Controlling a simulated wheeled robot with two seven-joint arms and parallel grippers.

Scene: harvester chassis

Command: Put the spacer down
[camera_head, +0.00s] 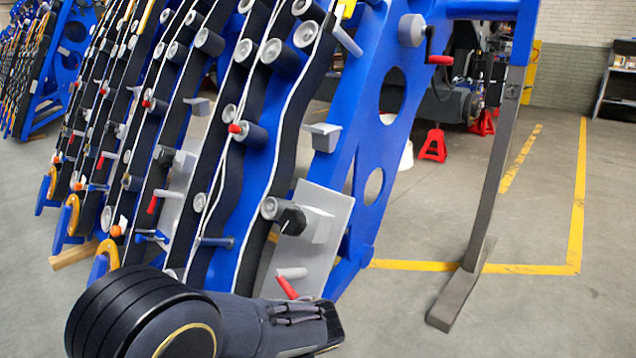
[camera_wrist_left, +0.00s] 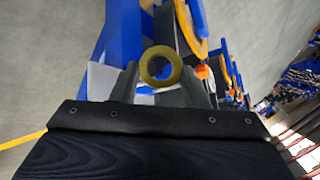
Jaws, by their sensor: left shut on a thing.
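The spacer (camera_wrist_left: 161,82) is an olive-gold ring in the left wrist view. It sits between the two dark fingers of my left gripper (camera_wrist_left: 160,90), which is shut on it. Its round opening faces the camera. In the head view my left arm comes in low at the left, and the wrist and gripper end (camera_head: 322,327) lie in front of the chassis foot. The spacer cannot be made out there. My right gripper is in neither view.
The blue harvester chassis (camera_head: 330,190) leans close behind my left arm, with grey rollers, wavy belts and a red-handled crank (camera_head: 287,287). A grey support leg (camera_head: 492,180) stands right of it. Red stands (camera_head: 433,146) are farther back. Open floor lies at the right.

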